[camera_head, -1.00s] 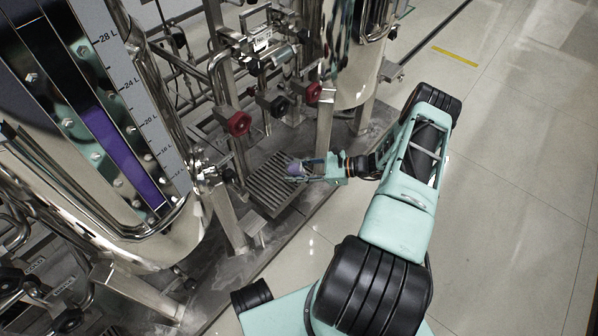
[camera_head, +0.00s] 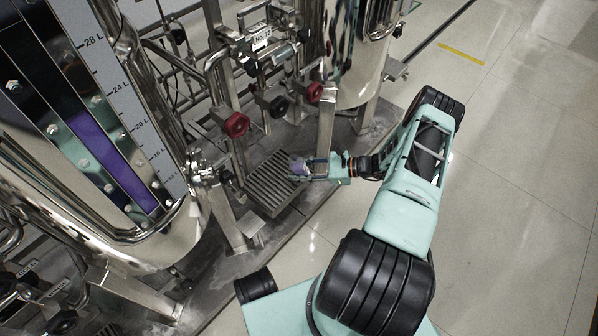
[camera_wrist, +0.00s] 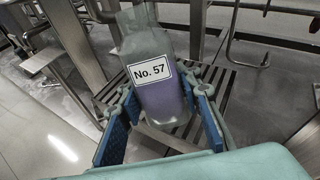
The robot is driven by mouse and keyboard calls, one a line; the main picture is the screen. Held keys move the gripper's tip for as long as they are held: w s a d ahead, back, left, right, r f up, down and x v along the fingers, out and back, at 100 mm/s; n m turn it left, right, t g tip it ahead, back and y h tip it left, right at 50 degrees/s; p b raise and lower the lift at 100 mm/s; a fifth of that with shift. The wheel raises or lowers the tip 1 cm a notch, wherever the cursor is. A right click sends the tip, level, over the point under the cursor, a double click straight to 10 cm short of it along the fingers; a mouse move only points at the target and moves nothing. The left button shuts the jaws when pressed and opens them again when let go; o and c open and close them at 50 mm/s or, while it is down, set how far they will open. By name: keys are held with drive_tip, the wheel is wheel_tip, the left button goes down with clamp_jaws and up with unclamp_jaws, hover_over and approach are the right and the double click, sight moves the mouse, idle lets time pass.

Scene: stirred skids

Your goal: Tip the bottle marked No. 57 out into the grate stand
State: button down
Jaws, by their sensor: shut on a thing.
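The bottle marked No. 57 (camera_wrist: 150,98) is in the wrist view, see-through with purple contents in its lower part and a white label facing the camera. In the head view the bottle (camera_head: 297,166) is small and pale purple, over the right part of the grate stand (camera_head: 262,191). My gripper (camera_head: 306,169) is shut on the bottle, with a blue finger pad on each side of it. The bottle looks a little tilted in the wrist view; its mouth is not clear. Slats of the grate stand (camera_wrist: 236,97) show behind and right of the bottle.
Red valve knobs (camera_head: 236,124) and steel pipework stand behind the grate. A large steel vessel with a litre scale (camera_head: 128,98) stands at left. A steel leg (camera_head: 325,125) rises close to my gripper. The floor at right (camera_head: 510,190) is clear.

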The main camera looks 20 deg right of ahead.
drive_tip(key=shift+w+d+f, duration=0.1)
drive_tip(key=shift+f, duration=0.2)
idle(0.4)
drive_tip(key=shift+w+f+h, duration=0.15)
drive_tip(key=shift+f+h, duration=0.35)
drive_tip(key=shift+f, duration=0.45)
drive_tip(key=shift+d+g+p, duration=0.1)
drive_tip(key=shift+g+p, duration=0.3)
drive_tip(key=shift+p, duration=0.05)
drive_tip(key=shift+s+d+f+h, duration=0.15)
drive_tip(key=shift+s+h, duration=0.05)
drive_tip(key=shift+h, duration=0.1)
drive_tip(key=shift+d+g+p, duration=0.1)
drive_tip(key=shift+g+p, duration=0.2)
drive_tip(key=shift+p, duration=0.15)
drive_tip(key=shift+h, duration=0.3)
drive_tip(key=shift+s+d+f+p, duration=0.15)
drive_tip(key=shift+d+f+p, duration=0.05)
drive_tip(key=shift+p, duration=0.1)
